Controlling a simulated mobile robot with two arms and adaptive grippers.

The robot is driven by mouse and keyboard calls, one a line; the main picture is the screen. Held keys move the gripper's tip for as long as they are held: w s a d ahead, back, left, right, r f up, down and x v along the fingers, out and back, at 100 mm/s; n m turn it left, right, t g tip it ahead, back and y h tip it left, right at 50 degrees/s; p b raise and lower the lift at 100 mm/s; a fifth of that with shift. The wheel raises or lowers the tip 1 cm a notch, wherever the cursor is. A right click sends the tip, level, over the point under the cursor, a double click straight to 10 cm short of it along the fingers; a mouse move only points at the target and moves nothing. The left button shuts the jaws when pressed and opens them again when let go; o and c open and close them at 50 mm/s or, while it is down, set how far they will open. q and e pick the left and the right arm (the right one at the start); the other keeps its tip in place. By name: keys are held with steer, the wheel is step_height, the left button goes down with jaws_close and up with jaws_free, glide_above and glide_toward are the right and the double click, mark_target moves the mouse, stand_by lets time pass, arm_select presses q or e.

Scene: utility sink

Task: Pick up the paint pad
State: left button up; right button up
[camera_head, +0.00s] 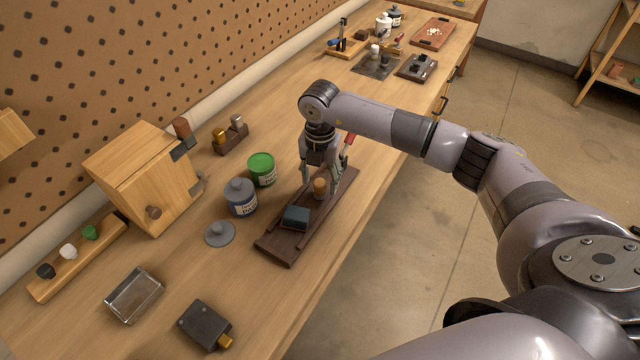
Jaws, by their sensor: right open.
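What looks like the paint pad is a dark blue-grey block (296,217) lying on a long dark wooden tray (279,247) near its front end. A short tan wooden cylinder (320,187) stands just behind the block; I cannot tell whether it is joined to it. My right gripper (320,185) points down over the tray, open, with its fingers on either side of the cylinder. I cannot tell whether they touch it. A red-handled tool (348,140) is partly hidden behind the gripper. My left gripper is not in view.
Left of the tray stand a grey tin (241,197), a green-lidded tin (262,169) and a loose grey lid (220,233). A wooden box (146,180), a clear dish (134,295) and a dark flask-like item (205,325) lie further left and front. The bench's right edge is close to the tray.

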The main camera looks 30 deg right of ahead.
mark_target(320, 182)
steer(key=shift+f, duration=1.05)
steer(key=c, duration=1.1)
steer(key=shift+r, duration=0.15)
steer(key=shift+c, duration=0.2)
step_height(320, 182, up, 20)
steer(key=b, duration=0.4)
steer(key=o, duration=0.5)
steer(key=c, duration=0.5)
